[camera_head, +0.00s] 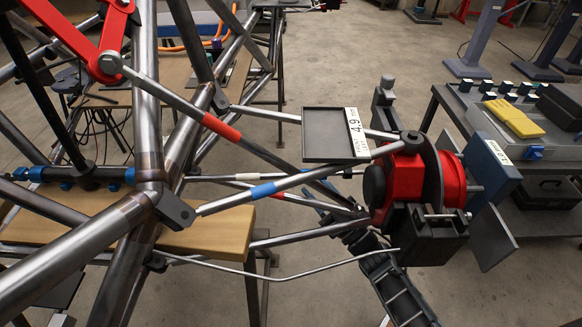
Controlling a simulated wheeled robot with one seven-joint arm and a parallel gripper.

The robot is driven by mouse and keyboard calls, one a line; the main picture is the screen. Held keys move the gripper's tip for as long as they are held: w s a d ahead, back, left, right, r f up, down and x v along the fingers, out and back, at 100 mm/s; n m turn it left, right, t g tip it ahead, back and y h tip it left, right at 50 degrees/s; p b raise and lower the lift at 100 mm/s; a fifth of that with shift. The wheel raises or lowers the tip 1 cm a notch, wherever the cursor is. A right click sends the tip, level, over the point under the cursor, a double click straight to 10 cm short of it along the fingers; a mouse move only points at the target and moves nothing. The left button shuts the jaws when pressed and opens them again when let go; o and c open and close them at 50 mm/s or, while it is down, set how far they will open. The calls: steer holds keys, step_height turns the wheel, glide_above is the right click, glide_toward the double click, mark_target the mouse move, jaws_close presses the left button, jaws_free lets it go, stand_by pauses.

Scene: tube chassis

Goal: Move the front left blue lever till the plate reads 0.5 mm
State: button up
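The black plate (327,136) carries a white label (356,131) that reads 4.9 mm, with smaller print I cannot read. A grey rod with a blue band (263,190) runs from a bracket on the tube frame to the red wheel hub (403,182). It is the only rod I see with a blue band; I see no separate lever handle. What appears to be my gripper (318,203) extends from a black ribbed arm at the lower right. It is below the blue-banded rod, partly hidden by rods and the hub. Contact and its opening cannot be made out.
The tube chassis (147,90) fills the left, over a wooden board (215,237). A red-banded rod (222,127) and a thin bent pipe (300,276) run near the blue-banded rod. A workbench (487,128) with a yellow item stands right. Floor shows at the upper middle.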

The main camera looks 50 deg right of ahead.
steer(key=x, duration=0.7)
steer(key=shift+w+d, duration=0.1)
jaws_close()
stand_by(0.5)
